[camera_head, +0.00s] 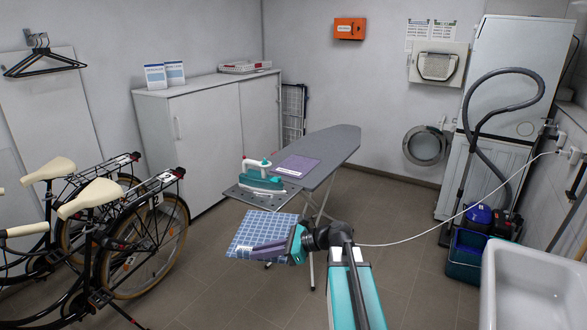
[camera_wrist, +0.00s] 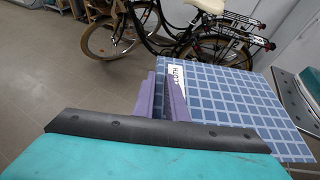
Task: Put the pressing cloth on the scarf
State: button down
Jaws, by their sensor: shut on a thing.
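The pressing cloth (camera_head: 262,225) is a flat blue checked sheet, held in the air in front of the ironing board's near end. It also shows in the wrist view (camera_wrist: 225,98), with a white label partly reading "CLOTH". My gripper (camera_head: 266,250), with purple fingers, is shut on the cloth's edge; in the wrist view the fingers (camera_wrist: 164,98) stand close together at its left side. The scarf (camera_head: 297,166) appears to be the flat purple piece lying on the grey ironing board (camera_head: 338,148), beyond and above the cloth in the head view, apart from it.
A teal and white iron (camera_head: 262,180) stands on a dark perforated rest (camera_head: 243,197) at the board's near end, between cloth and scarf. Bicycles (camera_head: 130,230) stand at left. A white sink (camera_head: 535,285) is at right. The floor right of the board is mostly clear.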

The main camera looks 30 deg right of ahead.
aim_at(296, 166)
jog(key=z, duration=0.05)
jog(key=i, duration=1)
jog(key=u, duration=0.05)
